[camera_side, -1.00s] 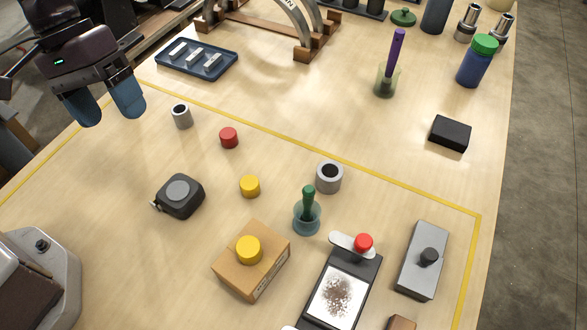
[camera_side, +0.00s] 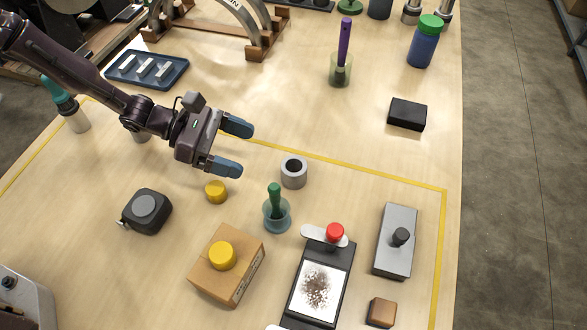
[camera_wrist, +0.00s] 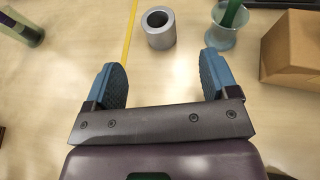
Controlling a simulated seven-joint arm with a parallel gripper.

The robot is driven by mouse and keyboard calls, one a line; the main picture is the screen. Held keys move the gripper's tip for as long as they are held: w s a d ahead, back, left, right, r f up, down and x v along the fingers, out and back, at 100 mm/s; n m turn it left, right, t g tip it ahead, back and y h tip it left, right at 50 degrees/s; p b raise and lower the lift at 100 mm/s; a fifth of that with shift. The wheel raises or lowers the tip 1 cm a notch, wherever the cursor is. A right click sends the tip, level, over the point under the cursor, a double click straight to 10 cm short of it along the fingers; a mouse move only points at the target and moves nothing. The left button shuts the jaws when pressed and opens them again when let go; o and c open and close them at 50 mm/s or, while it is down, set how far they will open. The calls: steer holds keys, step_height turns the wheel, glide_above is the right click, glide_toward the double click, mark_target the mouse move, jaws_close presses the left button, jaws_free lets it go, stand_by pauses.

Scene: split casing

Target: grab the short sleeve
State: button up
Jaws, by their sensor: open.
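A short, wide grey sleeve (camera_side: 293,172) with a dark bore stands upright on the table, right of my gripper. My gripper (camera_side: 240,149) is open and empty, its two blue fingers pointing at the sleeve with a gap between. In the wrist view the sleeve (camera_wrist: 160,28) lies ahead of the gap between the fingertips (camera_wrist: 162,75), touching neither.
A glass with a green-handled tool (camera_side: 277,213) stands close to the sleeve, with a cardboard box (camera_side: 236,280) nearer the camera. A yellow cap (camera_side: 216,191) lies beside my gripper. A black block (camera_side: 407,114) is at the right.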

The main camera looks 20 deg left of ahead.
mark_target(303, 169)
steer(key=x, duration=1)
steer(key=shift+w+d+f, duration=0.2)
steer(key=shift+d+f, duration=0.05)
steer(key=shift+d, duration=0.1)
steer(key=shift+c, duration=0.2)
steer(key=shift+r, duration=0.1)
steer(key=c, duration=1.2)
steer(key=shift+r, duration=0.1)
